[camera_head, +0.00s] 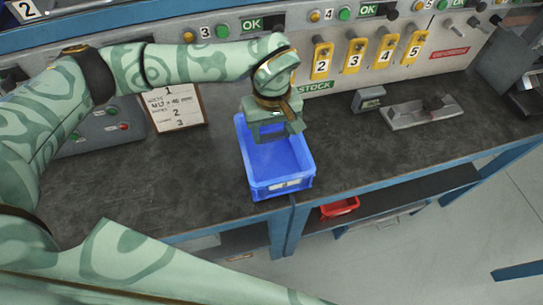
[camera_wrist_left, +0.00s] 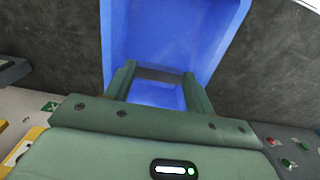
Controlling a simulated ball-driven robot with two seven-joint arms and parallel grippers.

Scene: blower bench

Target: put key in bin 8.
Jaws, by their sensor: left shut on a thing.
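My left gripper (camera_head: 275,130) is above the blue bin (camera_head: 292,185), pointing down into it. In the left wrist view the two fingers (camera_wrist_left: 160,85) stand apart with a thin grey bar (camera_wrist_left: 160,75) spanning between them. I take this bar to be the key, though its shape is hard to make out. The blue bin also shows under the fingers in the left wrist view (camera_wrist_left: 225,25). No number 8 can be read on the bin. My right gripper is out of view.
The bin sits near the bench's front edge. A panel behind carries yellow numbered tags (camera_head: 354,55). A note board (camera_head: 173,107) stands at left; a grey metal fixture (camera_head: 422,112) lies at right. A red bin (camera_head: 340,207) is on the shelf below.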

